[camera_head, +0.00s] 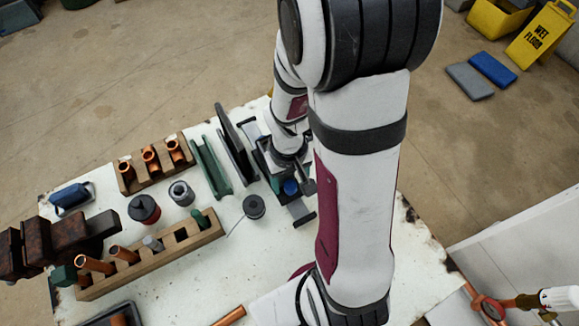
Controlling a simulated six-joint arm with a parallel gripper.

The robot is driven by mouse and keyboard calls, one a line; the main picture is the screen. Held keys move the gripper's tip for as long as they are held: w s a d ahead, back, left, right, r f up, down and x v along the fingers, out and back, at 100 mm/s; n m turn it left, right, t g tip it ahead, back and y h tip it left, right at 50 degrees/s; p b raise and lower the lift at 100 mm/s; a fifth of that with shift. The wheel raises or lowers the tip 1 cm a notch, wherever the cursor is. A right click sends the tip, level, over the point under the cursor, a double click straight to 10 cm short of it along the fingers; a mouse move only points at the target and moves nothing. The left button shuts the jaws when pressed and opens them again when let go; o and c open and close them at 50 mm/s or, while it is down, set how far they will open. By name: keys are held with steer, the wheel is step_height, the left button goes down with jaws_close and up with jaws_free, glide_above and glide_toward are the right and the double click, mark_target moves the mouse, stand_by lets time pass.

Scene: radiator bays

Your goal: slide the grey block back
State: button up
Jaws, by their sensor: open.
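My gripper (302,181) is over the right part of the white table, partly hidden by my arm, with open jaws. Below it is a dark green-grey frame (268,172) with a blue round part (290,187). A small grey block-like piece (301,213) sits at the near end of this frame, just below the gripper in the picture. I cannot tell whether the gripper touches it. My forearm hides whatever lies to the right of it.
Left of the frame stand a dark upright panel (236,145) and a green channel (209,168). A wire spool (254,206) lies nearby. Wooden racks (150,268) hold copper pipes. A vise (60,240) is at the left edge. Grey (470,82) and blue (492,69) slabs lie on the floor.

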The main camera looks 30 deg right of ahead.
step_height(320, 180, up, 15)
steer(key=shift+a, duration=0.15)
steer(key=shift+f, duration=0.1)
glide_above(263, 138)
steer(key=f, duration=1.5)
steer(key=shift+s+f, duration=0.2)
steer(key=shift+f, duration=0.15)
jaws_close()
stand_by(0.3)
